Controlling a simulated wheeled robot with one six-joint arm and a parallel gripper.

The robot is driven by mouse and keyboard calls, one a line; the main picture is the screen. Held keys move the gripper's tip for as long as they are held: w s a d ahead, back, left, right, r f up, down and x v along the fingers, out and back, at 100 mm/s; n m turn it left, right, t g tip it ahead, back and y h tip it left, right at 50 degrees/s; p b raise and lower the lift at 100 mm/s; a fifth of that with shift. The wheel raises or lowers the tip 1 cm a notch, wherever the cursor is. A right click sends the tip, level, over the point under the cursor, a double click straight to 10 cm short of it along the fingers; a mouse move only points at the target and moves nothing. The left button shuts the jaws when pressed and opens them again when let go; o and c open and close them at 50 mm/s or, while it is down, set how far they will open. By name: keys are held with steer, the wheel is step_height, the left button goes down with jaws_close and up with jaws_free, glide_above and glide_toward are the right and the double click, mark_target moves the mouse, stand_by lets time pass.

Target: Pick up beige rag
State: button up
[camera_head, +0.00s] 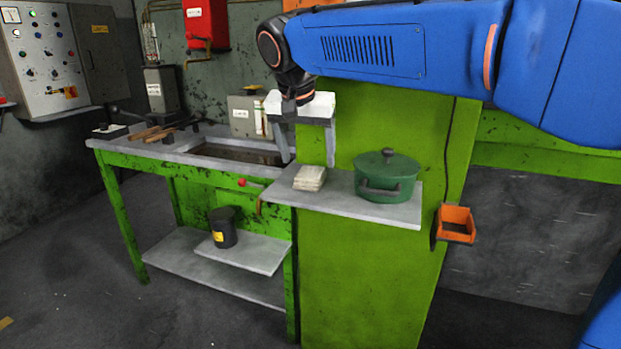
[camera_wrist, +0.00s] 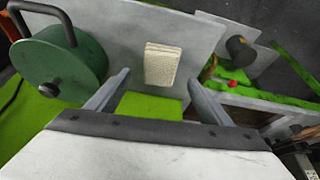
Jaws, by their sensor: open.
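The beige rag (camera_head: 310,178) lies folded on a grey shelf (camera_head: 345,203) fixed to the green press body. In the wrist view the rag (camera_wrist: 161,64) shows in the upper middle, between and beyond my two fingers. My gripper (camera_head: 308,155) hangs above and behind the rag in the head view, pointing down. In the wrist view its two grey fingers (camera_wrist: 158,88) stand wide apart with nothing between them. The fingers do not touch the rag.
A green lidded pot (camera_head: 386,176) stands on the same shelf, right of the rag. An orange bin (camera_head: 455,223) hangs further right. A green workbench (camera_head: 190,165) with tools stands at left, with a black canister (camera_head: 223,228) on its lower shelf.

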mark_target(310, 172)
steer(key=x, duration=0.4)
steer(key=shift+w+f, duration=0.2)
steer(key=shift+f, duration=0.15)
steer(key=shift+c, duration=0.2)
steer(key=c, duration=1.1)
steer(key=shift+r, duration=0.1)
steer(key=shift+s+r, duration=0.15)
steer(key=shift+r, duration=0.1)
step_height(310, 172, up, 6)
steer(key=shift+r, duration=0.2)
steer(key=s+a, duration=0.2)
steer(key=s, duration=0.4)
steer(key=s+a, duration=0.2)
steer(key=s, duration=0.4)
steer(key=s+a, duration=0.2)
steer(key=s, duration=0.4)
steer(key=shift+s+a, duration=0.25)
steer(key=shift+a, duration=0.1)
